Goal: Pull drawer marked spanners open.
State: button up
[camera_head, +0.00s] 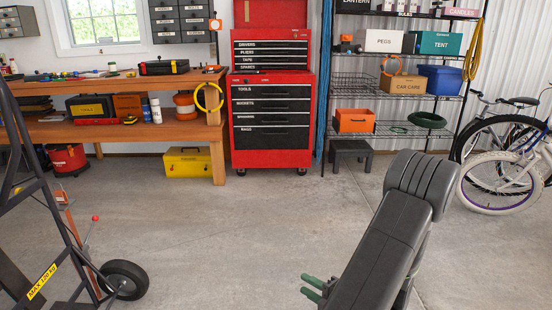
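The red tool chest (309,120) stands against the back wall, with black drawer fronts and white labels. The drawer marked SPANNERS (285,119) is in its lower cabinet, below SOCKETS (285,106) and above BAGS (285,136). It looks shut, flush with the other drawers. My gripper (311,287) has green fingers and shows at the bottom, right of centre, beside my dark grey arm. Its two fingers are apart with nothing visible between them. It is far from the chest, on the near side of the floor.
A wooden workbench (135,133) stands left of the chest, with a yellow toolbox (187,162) under it. A wire shelf (390,95) and bicycles (510,160) are to the right. A hand truck (60,235) stands at the near left. The concrete floor before the chest is clear.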

aim_at(251, 118)
jog(key=i, duration=2.4)
jog(key=i+l, duration=0.1)
jog(key=i, duration=2.35)
jog(key=j+u, duration=0.05)
jog(key=j, duration=0.05)
